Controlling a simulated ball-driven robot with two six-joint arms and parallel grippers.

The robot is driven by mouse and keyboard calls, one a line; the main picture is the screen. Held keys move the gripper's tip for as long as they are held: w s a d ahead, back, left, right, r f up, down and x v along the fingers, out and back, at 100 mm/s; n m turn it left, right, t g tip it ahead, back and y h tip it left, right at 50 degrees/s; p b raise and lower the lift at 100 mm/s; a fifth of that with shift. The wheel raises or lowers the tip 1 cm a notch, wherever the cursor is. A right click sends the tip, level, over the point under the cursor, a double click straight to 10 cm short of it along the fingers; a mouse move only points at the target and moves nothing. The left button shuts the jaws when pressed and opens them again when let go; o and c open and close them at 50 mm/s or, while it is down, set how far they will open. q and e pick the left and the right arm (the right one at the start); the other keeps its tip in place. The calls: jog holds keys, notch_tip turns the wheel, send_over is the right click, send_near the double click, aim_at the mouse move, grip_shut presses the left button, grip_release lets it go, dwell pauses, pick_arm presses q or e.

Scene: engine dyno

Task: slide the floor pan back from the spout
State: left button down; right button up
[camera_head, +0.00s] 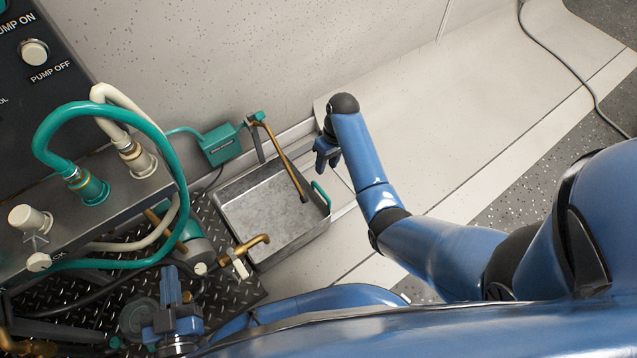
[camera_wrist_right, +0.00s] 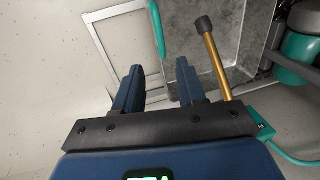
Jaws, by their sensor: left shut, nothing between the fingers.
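The grey metal floor pan (camera_head: 285,222) lies on the floor by the wall, with a green handle (camera_head: 321,194) on its right rim. The brass spout (camera_head: 257,241) reaches over its near left edge. My right gripper (camera_head: 324,160) is just above and behind the handle, apart from it. In the right wrist view, its fingers (camera_wrist_right: 157,85) are open and empty, with the handle (camera_wrist_right: 158,28) beyond the gap and the pan (camera_wrist_right: 247,25) to the right. My left gripper (camera_head: 171,287) is shut and empty over the dark plate at lower left.
A pale outlined rectangle (camera_head: 342,180) marks the floor right of the pan. Hoses and a control panel (camera_head: 35,75) crowd the left.

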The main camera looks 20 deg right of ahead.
aim_at(320, 189)
jog(key=f+b, duration=0.2)
jog(key=f, duration=0.1)
jog(key=a+f+b, duration=0.1)
jog(key=f+b, duration=0.1)
jog(key=f, duration=0.2)
jog(key=a+f+b, duration=0.1)
jog(key=f+b, duration=0.1)
jog(key=f, duration=0.1)
jog(key=shift+s+f+b, duration=0.25)
jog(key=shift+s+b, duration=0.05)
jog(key=shift+s, duration=0.1)
jog(key=shift+c, duration=0.5)
grip_shut()
